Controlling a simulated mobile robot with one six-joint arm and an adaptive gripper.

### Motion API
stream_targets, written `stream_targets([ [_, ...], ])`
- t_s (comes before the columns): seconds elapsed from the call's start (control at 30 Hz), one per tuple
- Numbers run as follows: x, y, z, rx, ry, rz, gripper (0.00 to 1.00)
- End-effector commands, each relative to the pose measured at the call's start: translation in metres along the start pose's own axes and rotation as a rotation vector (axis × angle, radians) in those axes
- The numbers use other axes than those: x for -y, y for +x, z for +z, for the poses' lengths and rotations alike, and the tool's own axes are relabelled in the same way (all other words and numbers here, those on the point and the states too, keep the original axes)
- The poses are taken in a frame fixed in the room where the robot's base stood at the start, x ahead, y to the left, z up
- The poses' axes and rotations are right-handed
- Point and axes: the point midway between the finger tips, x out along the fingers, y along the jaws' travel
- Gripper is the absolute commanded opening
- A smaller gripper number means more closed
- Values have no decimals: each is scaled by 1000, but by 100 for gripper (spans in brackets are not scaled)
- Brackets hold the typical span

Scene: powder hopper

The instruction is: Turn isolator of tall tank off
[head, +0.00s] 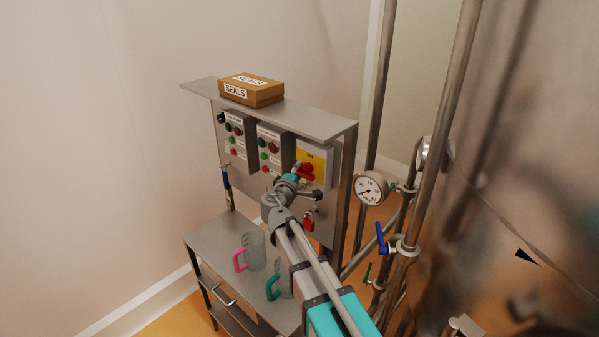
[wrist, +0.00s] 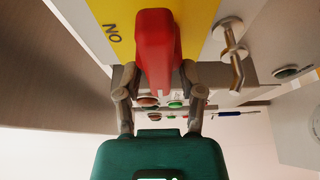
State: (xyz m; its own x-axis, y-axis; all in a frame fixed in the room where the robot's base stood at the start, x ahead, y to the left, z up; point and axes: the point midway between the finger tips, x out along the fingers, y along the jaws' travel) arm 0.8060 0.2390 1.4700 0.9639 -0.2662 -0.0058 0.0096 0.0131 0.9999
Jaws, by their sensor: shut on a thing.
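The isolator has a red handle (head: 306,170) on a yellow plate (head: 318,156) at the right of the control panel. In the wrist view the red handle (wrist: 157,45) runs lengthwise up the picture, beside the ON marking on the yellow plate (wrist: 195,15). My gripper (head: 299,178) reaches the panel from the front right. In the wrist view my gripper (wrist: 158,80) has one finger on each side of the handle's near end and is shut on it. The handle's exact angle is hard to tell in the head view. No OFF marking is readable.
Two button boxes (head: 236,138) (head: 271,150) sit left of the isolator. A red padlock (head: 309,221) hangs below it. A SEALS box (head: 250,90) rests on the top shelf. A gauge (head: 370,188), pipes and a blue valve (head: 382,239) crowd the right.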

Motion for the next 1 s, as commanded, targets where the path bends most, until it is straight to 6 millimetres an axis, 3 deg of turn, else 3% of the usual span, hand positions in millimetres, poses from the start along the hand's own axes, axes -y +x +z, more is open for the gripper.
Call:
stream_targets([
  [0.17,1,-1,2,3,3,-3,3],
  [0.2,1,-1,2,3,3,-3,58],
  [0.23,1,-1,2,3,3,-3,60],
  [0.67,0,-3,1,1,2,-1,60],
  [1.0,0,-36,2,0,2,0,60],
])
